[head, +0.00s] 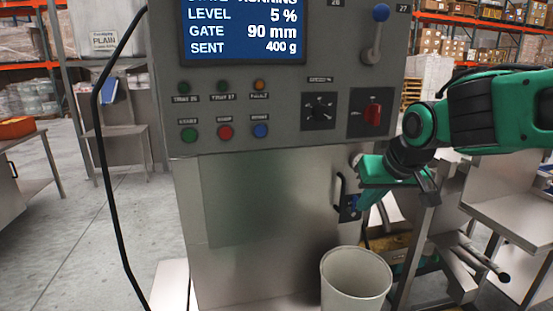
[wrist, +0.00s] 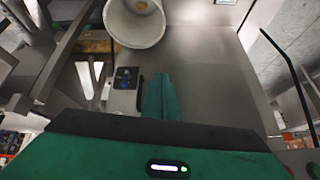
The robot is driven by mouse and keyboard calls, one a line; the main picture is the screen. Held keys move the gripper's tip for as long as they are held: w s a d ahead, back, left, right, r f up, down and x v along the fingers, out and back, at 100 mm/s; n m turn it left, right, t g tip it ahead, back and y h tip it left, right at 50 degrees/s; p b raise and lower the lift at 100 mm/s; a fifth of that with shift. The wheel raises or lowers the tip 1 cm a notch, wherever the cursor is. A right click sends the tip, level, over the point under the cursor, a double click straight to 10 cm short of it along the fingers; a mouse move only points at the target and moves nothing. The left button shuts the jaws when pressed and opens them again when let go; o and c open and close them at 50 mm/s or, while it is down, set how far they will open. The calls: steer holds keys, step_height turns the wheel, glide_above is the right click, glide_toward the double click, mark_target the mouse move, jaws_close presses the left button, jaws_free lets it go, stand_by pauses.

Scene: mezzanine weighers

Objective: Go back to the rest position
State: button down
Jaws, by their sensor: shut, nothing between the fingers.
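My gripper (head: 364,198) hangs below the end of my green arm, in front of the right part of the cabinet. Its green fingers (wrist: 160,95) are together with nothing between them in the wrist view. They are close to a small dark plate with a blue knob (wrist: 125,77) and a black handle; I cannot tell whether they touch it. The pale bucket (head: 356,282) stands below my gripper and is also at the top of the wrist view (wrist: 135,25), with something small and tan inside.
The grey control cabinet (head: 255,230) fills the middle, with a screen reading 90 mm and 400 g, buttons, a red switch (head: 372,113) and a blue-topped lever (head: 381,14). A black cable (head: 98,150) hangs at left. Metal trays (head: 515,215) stand at right. Floor at left is open.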

steer(key=s+d+f+m+g+h, duration=0.1)
steer(key=s+d+f, duration=0.2)
steer(key=s+d, duration=0.25)
steer(key=s+d+f+m+g, duration=0.1)
steer(key=s+d+f+m, duration=0.1)
steer(key=s+d, duration=0.3)
steer(key=s+d+f+m+g+h, duration=0.1)
steer(key=s+d+f+g, duration=0.15)
steer(key=d, duration=0.35)
steer(key=s+d+f+m+g, duration=0.1)
steer(key=s+d+f, duration=0.1)
steer(key=s, duration=0.5)
steer(key=s+d+f+m+g, duration=0.1)
steer(key=s+d+f+m, duration=0.1)
steer(key=s, duration=0.5)
steer(key=shift+s+f+y, duration=0.25)
steer(key=shift+s+y, duration=0.05)
steer(key=shift+y, duration=0.1)
